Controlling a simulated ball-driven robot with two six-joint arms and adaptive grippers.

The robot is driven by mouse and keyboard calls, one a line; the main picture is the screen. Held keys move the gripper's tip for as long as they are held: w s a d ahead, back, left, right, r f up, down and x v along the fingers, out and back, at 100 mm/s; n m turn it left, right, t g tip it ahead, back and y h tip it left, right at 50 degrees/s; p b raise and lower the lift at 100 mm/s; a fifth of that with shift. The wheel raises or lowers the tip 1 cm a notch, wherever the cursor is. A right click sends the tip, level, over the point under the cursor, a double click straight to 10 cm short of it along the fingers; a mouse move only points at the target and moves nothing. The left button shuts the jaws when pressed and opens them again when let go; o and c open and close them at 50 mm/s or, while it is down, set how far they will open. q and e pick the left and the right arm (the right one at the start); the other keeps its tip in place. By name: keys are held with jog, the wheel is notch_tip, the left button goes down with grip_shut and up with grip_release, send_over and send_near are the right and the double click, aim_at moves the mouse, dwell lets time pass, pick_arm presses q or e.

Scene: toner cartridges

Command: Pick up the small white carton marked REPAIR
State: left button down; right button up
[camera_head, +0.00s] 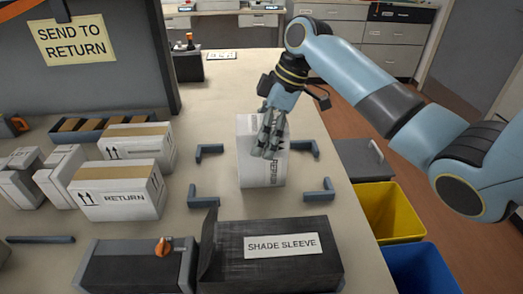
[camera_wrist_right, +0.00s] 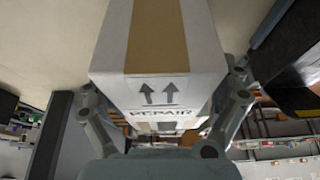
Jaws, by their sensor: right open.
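The small white carton (camera_head: 246,168) stands on the table inside several grey corner brackets. In the right wrist view the carton (camera_wrist_right: 205,50) shows a tan tape strip, two up arrows and the word REPAIR. My right gripper (camera_head: 268,145) is in front of the carton's upper part in the head view and covers some of it. In the wrist view its open fingers stand on either side of the carton; whether they touch it I cannot tell. My left gripper is not in view.
A black box marked SHADE SLEEVE (camera_head: 310,268) stands just in front of the brackets. White RETURN cartons (camera_head: 125,205) stand to the left. Yellow (camera_head: 392,208) and blue (camera_head: 425,268) bins stand beyond the table's right edge. The table behind the carton is mostly clear.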

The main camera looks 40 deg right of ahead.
aim_at(257, 123)
jog(key=c, duration=1.6)
notch_tip(257, 123, up, 5)
jog(key=shift+f+b, duration=0.1)
jog(key=shift+b, duration=0.25)
jog(key=s+d+r, duration=0.2)
jog(key=s, duration=0.1)
jog(key=s+d+r, duration=0.2)
jog(key=s, duration=0.1)
jog(key=s+d+r, duration=0.2)
jog(key=s, duration=0.1)
jog(key=shift+s+d+r, duration=0.25)
jog(key=shift+s+r, duration=0.05)
jog(key=shift+r, duration=0.05)
jog(key=shift+s, duration=0.1)
